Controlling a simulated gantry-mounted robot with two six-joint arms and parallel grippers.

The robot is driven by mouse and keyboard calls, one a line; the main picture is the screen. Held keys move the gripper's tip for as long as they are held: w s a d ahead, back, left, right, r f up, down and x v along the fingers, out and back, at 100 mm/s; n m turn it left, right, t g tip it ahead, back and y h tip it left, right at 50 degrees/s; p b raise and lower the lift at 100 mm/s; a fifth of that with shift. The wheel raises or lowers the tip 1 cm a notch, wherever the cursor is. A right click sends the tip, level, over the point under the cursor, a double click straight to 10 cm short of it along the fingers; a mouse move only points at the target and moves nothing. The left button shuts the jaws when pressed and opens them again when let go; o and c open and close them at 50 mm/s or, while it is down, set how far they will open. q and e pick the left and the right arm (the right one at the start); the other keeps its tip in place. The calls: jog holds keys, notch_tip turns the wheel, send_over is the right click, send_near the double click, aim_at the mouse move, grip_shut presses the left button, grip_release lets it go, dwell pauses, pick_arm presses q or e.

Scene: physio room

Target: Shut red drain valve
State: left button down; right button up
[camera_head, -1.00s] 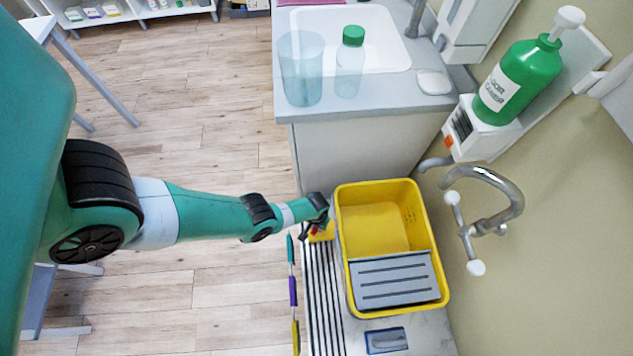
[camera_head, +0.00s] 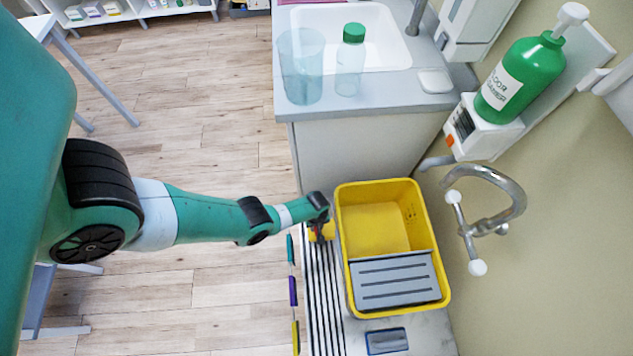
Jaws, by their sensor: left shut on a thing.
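My left arm reaches in from the left. My left gripper (camera_head: 319,229) points down at the left side of the yellow mop bucket (camera_head: 430,245), near its upper left corner. A small red part, the drain valve (camera_head: 317,237), shows just under the gripper, with a yellow piece of the bucket beside it. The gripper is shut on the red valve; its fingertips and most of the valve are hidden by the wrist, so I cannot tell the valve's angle. My right gripper is not in view.
A sink counter (camera_head: 380,107) stands behind, and a wall tap (camera_head: 490,225) is at right.

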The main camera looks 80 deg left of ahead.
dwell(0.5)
pick_arm(q)
jog(key=c, duration=0.7)
grip_release()
jog(key=shift+r, duration=0.1)
notch_tip(320, 180, up, 12)
jog(key=p, duration=1.1)
jog(key=shift+f+p, duration=0.25)
jog(key=shift+p, duration=0.1)
